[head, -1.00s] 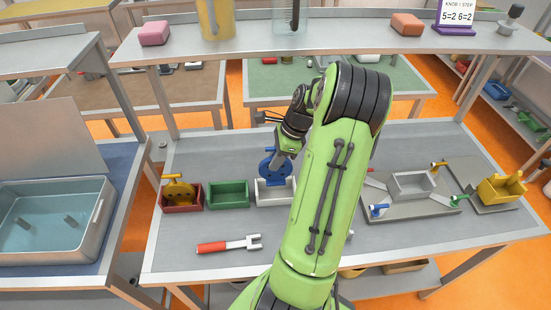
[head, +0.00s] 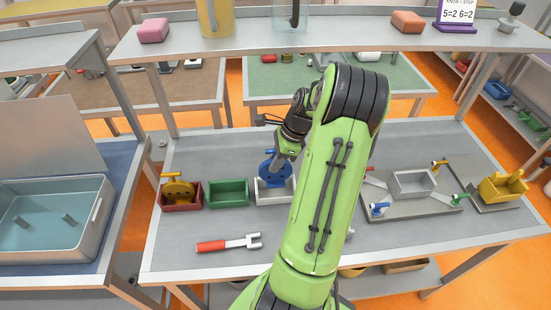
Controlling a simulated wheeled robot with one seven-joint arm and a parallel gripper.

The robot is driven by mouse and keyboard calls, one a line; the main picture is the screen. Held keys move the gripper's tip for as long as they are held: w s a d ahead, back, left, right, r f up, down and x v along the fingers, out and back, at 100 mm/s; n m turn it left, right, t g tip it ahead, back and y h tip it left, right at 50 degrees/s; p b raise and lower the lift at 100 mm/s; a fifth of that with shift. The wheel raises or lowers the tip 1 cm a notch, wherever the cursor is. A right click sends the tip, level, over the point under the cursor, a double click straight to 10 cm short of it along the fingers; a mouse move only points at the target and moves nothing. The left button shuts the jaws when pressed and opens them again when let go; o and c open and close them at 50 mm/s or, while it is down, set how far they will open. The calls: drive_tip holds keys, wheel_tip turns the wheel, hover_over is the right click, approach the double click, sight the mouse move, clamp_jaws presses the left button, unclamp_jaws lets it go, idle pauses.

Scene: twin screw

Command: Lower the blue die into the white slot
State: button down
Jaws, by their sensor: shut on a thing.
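My gripper (head: 281,157) is shut on the blue die from above and to the right. My green arm hides the fingertips in part and the right end of the white slot.
Left of the white slot stand a green box (head: 228,193) and a red box (head: 182,201) holding a yellow die (head: 178,188). A red-handled wrench (head: 228,244) lies in front. A grey tray with clamps (head: 412,187) and a yellow block (head: 503,187) are at right. A shelf (head: 335,38) spans behind.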

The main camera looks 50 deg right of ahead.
sight(272, 181)
drive_tip(key=shift+f+b, duration=1.3)
drive_tip(key=shift+f, duration=1.4)
drive_tip(key=shift+f, duration=0.55)
drive_tip(key=c, duration=0.9)
unclamp_jaws()
drive_tip(key=p+v, duration=0.3)
drive_tip(key=v, duration=1.2)
drive_tip(key=shift+s+d+r, duration=0.1)
drive_tip(key=shift+r, duration=0.3)
